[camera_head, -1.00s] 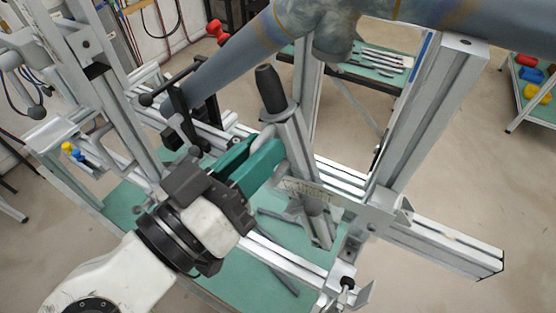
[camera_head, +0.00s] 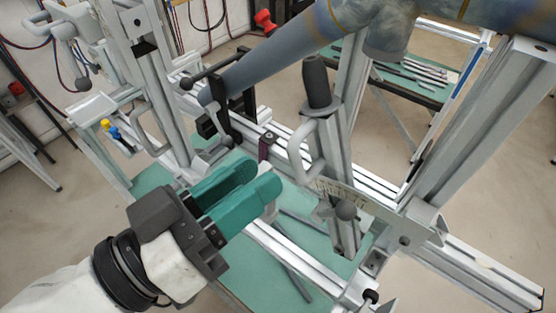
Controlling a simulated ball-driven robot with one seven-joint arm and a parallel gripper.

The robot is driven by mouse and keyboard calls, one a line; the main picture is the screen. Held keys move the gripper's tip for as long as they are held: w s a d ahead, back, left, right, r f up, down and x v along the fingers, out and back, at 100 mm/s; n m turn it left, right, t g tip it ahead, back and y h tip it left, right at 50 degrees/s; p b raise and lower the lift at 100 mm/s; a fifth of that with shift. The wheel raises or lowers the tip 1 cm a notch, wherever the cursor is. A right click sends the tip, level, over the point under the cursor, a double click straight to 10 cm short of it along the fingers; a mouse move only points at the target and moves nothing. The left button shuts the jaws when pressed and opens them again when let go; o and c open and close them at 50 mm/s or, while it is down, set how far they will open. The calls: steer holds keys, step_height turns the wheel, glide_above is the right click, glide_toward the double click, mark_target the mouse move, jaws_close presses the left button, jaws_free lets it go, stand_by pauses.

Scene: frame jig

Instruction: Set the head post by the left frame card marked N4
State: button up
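An upright metal post with a black rounded top (camera_head: 318,85) and a pale loop handle (camera_head: 300,150) stands on the jig's rail in the middle; I take it for the head post. My gripper (camera_head: 258,178), with two green fingers, is left of and below the handle, apart from it. A gap shows between the fingers, and nothing is seen held. A pale marked plate (camera_head: 345,193) sits at the post's foot, its writing unreadable. No card that reads N4 can be made out.
A grey-blue tube frame (camera_head: 285,60) crosses above the jig, resting at a black clamp (camera_head: 225,110) on the left. Tall metal uprights stand left (camera_head: 150,75) and right (camera_head: 490,120). A tool table (camera_head: 410,85) is behind. A small maroon piece (camera_head: 266,146) sits on the rail.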

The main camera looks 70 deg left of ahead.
steer(key=shift+b+v, duration=0.3)
steer(key=shift+v, duration=1.8)
steer(key=shift+d, duration=0.1)
